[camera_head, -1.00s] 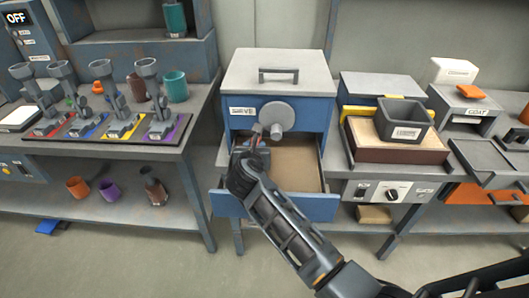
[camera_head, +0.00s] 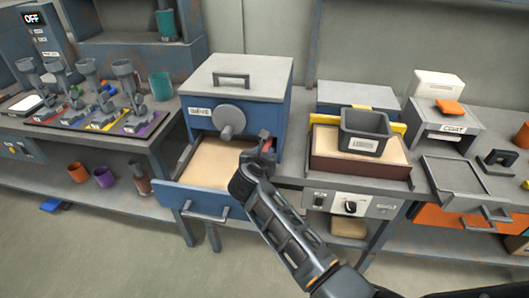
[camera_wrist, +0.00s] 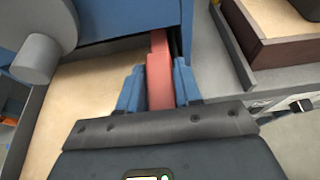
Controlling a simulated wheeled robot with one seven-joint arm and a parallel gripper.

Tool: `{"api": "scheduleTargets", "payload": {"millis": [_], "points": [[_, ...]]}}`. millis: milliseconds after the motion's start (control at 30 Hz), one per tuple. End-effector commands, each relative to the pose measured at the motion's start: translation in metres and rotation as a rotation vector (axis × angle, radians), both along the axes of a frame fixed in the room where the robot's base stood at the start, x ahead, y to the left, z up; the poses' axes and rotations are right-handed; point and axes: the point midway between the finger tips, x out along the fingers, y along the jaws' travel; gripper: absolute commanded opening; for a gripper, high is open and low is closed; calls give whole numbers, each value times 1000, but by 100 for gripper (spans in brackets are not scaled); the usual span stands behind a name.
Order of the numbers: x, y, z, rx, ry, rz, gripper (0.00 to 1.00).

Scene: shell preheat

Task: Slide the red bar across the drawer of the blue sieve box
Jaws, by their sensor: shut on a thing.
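The blue sieve box (camera_head: 262,115) with a grey lid stands on the bench. Its drawer (camera_head: 203,204) is pulled out and shows a pale tan, sandy-looking inside. A round grey disc with a stub (camera_head: 231,115) sits on the box front. My gripper (camera_head: 262,152) is at the drawer's right side, right of the disc. In the wrist view its blue fingers (camera_wrist: 158,88) are shut on the red bar (camera_wrist: 160,72). The bar runs away from me to the box's right front edge; its far end is hidden. In the head view only a little red bar (camera_head: 265,137) shows.
Right of the box, a grey bin (camera_head: 366,131) stands on a brown tray (camera_head: 350,173). A control panel (camera_head: 352,205) is below it. Funnels on coloured mats (camera_head: 95,115) stand on the left bench. The floor in front is free.

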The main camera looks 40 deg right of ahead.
Motion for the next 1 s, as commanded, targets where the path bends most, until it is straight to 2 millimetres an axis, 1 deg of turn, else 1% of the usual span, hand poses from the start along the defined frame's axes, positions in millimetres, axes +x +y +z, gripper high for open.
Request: {"api": "scheduleTargets", "payload": {"millis": [367,400,600,867,1000], "points": [[-3,-5,0,-3,2,-11,0],[-3,-5,0,-3,2,-11,36],[-3,-4,0,-3,2,-10,55],[-2,-2,0,-2,1,-5,55],[-9,8,5,-2,-1,-2,55]]}}
